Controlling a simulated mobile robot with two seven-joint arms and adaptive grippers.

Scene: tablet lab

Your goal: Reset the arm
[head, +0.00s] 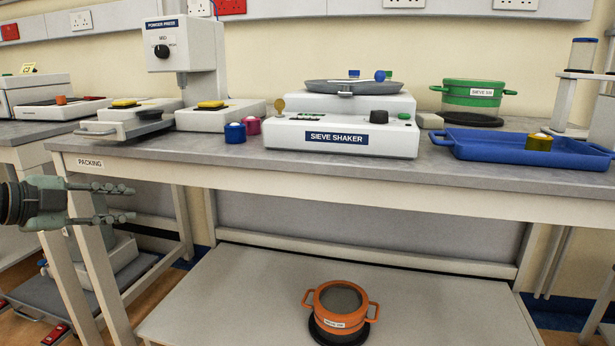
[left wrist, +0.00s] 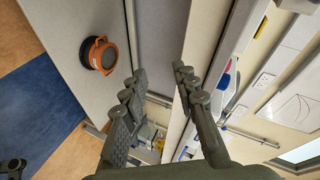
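My left gripper (head: 130,203) is at the left of the head view, in front of the workbench's front edge and a little below its top. Its two fingers point right, are apart and hold nothing. In the left wrist view the same gripper (left wrist: 158,73) shows both fingers spread with an empty gap between them.
The workbench (head: 330,181) carries a sieve shaker (head: 345,135), a powder press (head: 172,50), a blue tray (head: 480,150) and a green sieve pot (head: 470,95). An orange sieve pot (head: 341,305) stands on the lower shelf (head: 220,295). The space right of the gripper is clear.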

